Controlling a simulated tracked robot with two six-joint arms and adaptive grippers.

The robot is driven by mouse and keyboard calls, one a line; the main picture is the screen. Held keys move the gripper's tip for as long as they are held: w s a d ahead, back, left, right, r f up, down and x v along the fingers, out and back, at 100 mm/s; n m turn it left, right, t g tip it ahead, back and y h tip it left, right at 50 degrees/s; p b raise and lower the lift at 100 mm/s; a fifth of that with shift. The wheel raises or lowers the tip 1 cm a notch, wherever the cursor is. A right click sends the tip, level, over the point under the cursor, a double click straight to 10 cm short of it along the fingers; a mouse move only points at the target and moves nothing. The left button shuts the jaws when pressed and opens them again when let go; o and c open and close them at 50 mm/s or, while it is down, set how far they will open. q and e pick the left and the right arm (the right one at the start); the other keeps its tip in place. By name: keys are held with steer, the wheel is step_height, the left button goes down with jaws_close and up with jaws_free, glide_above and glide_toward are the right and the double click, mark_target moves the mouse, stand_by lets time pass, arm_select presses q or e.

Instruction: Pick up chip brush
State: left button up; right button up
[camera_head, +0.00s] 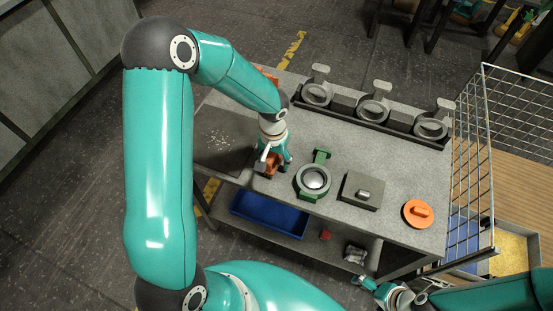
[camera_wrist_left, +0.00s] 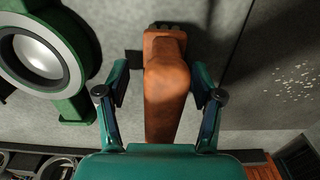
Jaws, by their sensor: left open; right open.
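The chip brush (camera_wrist_left: 166,85) has an orange-brown handle with a dark end at the top of the left wrist view. In the head view the brush (camera_head: 273,164) shows only partly, under my left gripper (camera_head: 272,160) on the grey bench. In the left wrist view the open fingers of my left gripper (camera_wrist_left: 160,72) are on either side of the handle, with a gap visible on each side. How high the fingers are over the bench is hard to tell. My right gripper (camera_head: 368,283) is open and empty at the lower right, in front of the bench.
A green clamp ring with a silver dome (camera_head: 313,180) stands close right of the brush. Further right are a grey block (camera_head: 362,191) and an orange disc (camera_head: 418,213). Ring castings (camera_head: 374,109) line the back. Pale chips (camera_head: 218,138) lie on the dark area at left.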

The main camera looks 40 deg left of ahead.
arm_select(q)
jaws_close()
steer(key=shift+r, duration=0.15)
step_height(320, 180, up, 20)
stand_by(0.8)
